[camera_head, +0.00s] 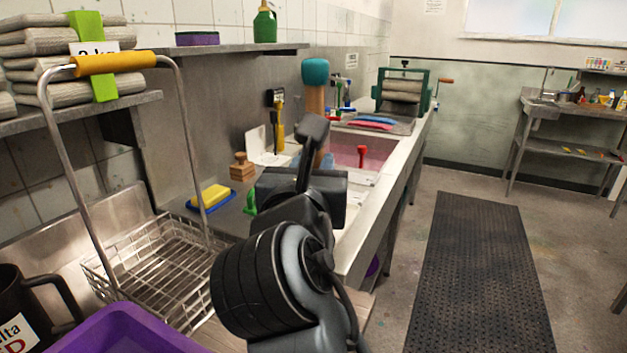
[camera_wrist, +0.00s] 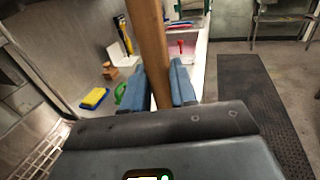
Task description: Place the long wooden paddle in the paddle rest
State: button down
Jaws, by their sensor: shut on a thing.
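The long wooden paddle (camera_head: 314,99) stands roughly upright in the head view, with a teal upper end and a brown wooden shaft. My gripper (camera_head: 315,160) is shut on its shaft, near the sink's left side in the picture. In the wrist view the shaft (camera_wrist: 149,45) runs up between the two blue-grey fingers of my gripper (camera_wrist: 158,88). My arm hides the paddle's lower part in the head view. I cannot tell for sure which thing is the paddle rest.
A sink with pink liquid (camera_head: 350,151) lies behind my gripper. A yellow sponge (camera_head: 213,196), a wooden block (camera_head: 242,168) and a wire basket (camera_head: 160,265) are to the left. A green-framed roller press (camera_head: 402,90) stands beyond. The floor around the dark mat (camera_head: 478,265) is clear.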

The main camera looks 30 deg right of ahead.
jog(key=shift+f, duration=0.8)
jog(key=c, duration=0.9)
grip_release()
jog(key=shift+f, duration=0.15)
jog(key=v, duration=1.2)
